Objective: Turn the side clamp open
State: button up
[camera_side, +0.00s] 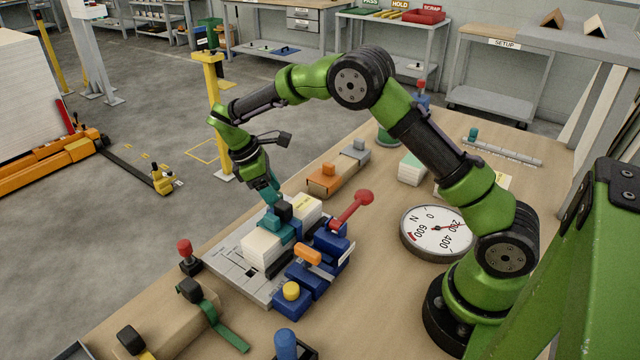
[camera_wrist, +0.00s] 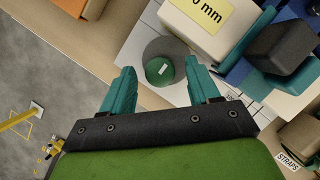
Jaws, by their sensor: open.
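The blue clamping fixture (camera_side: 318,268) stands on the grey base plate (camera_side: 222,263), with a red ball-ended lever (camera_side: 352,207), an orange handle (camera_side: 307,254) and a yellow knob (camera_side: 291,290). I cannot tell for sure which part is the side clamp. White blocks (camera_side: 262,248) sit at a teal holder with a black block (camera_side: 283,211); the black block is at the right in the wrist view (camera_wrist: 284,47). My gripper (camera_side: 273,197) is above the plate's far side, pointing down. Its teal fingers are apart in the wrist view (camera_wrist: 160,86), with a round green piece (camera_wrist: 160,69) seen between them; contact is unclear.
A large dial gauge (camera_side: 437,231) lies right of the fixture. An orange block (camera_side: 328,180) is behind it. A red-topped post (camera_side: 187,254) and a green strap (camera_side: 222,325) are at the front left. The table edge runs close along the left.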

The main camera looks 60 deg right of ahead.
jog(key=shift+s+f, duration=0.1)
jog(key=shift+f, duration=0.1)
jog(key=c, duration=1)
jog(key=shift+c, duration=0.2)
